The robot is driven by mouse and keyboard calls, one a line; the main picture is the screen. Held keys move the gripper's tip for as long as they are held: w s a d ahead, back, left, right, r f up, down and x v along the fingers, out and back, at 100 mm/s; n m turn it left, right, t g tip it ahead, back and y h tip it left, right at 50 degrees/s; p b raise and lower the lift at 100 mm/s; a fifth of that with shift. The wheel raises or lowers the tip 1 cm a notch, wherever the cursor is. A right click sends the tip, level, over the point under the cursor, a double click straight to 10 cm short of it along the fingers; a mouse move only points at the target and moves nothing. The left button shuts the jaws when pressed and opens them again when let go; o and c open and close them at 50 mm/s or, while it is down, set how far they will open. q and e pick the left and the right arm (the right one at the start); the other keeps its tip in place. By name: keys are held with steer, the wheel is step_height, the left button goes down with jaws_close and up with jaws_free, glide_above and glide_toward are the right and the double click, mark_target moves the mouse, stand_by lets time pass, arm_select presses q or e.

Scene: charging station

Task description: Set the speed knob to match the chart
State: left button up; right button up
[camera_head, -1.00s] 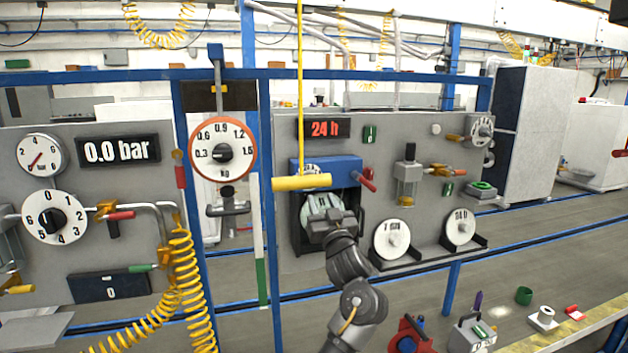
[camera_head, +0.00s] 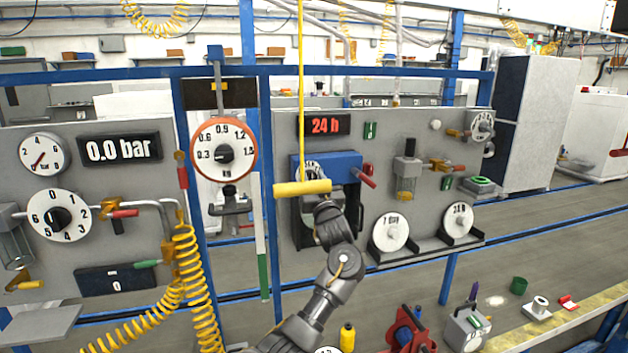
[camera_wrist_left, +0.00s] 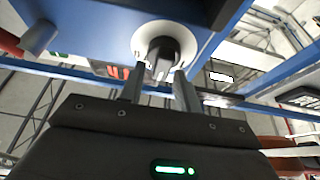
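The blue recorder box (camera_head: 338,165) hangs on the middle panel. Its white dial (camera_head: 313,171) is partly hidden by a yellow bar, so its setting is unreadable. In the left wrist view a black knob (camera_wrist_left: 160,58) sits on this white dial (camera_wrist_left: 178,34) under the blue box. My left gripper (camera_wrist_left: 157,78) is open, one finger at each side of the knob's near end; I cannot tell whether they touch it. In the head view the left gripper (camera_head: 325,207) is in front of the box's lower part and hides most of the opening. A red "24 h" display (camera_head: 325,125) is above.
The yellow bar (camera_head: 302,188) hangs on a yellow line in front of the box. A red handle (camera_head: 364,177) juts out at its right. Discs marked "7 day" (camera_head: 390,232) and "24 h" (camera_head: 459,219) stand on holders at lower right.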

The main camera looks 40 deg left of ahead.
arm_select(q)
steer(key=shift+c, duration=1.2)
steer(key=shift+f+n+b, duration=0.2)
steer(key=shift+n+b, duration=0.3)
steer(key=shift+b, duration=0.05)
steer(key=n+g+b, duration=0.1)
steer(key=n+b, duration=0.1)
steer(key=n, duration=0.1)
steer(key=n+g+y+b, duration=0.1)
steer(key=n+g+b, duration=0.1)
steer(key=n+b, duration=0.1)
steer(key=n+g+b, duration=0.1)
steer(key=n+b, duration=0.2)
steer(key=shift+s+f+g+y, duration=0.1)
steer(key=shift+f+g+y, duration=0.05)
steer(key=shift+g+y, duration=0.2)
steer(key=n+g+b, duration=0.1)
steer(key=n, duration=0.2)
steer(key=shift+g+b, duration=0.35)
steer(key=shift+s+a+n+g+b, duration=0.1)
steer(key=shift+n+g+b, duration=0.55)
steer(key=shift+n, duration=1.15)
steer(key=o, duration=0.6)
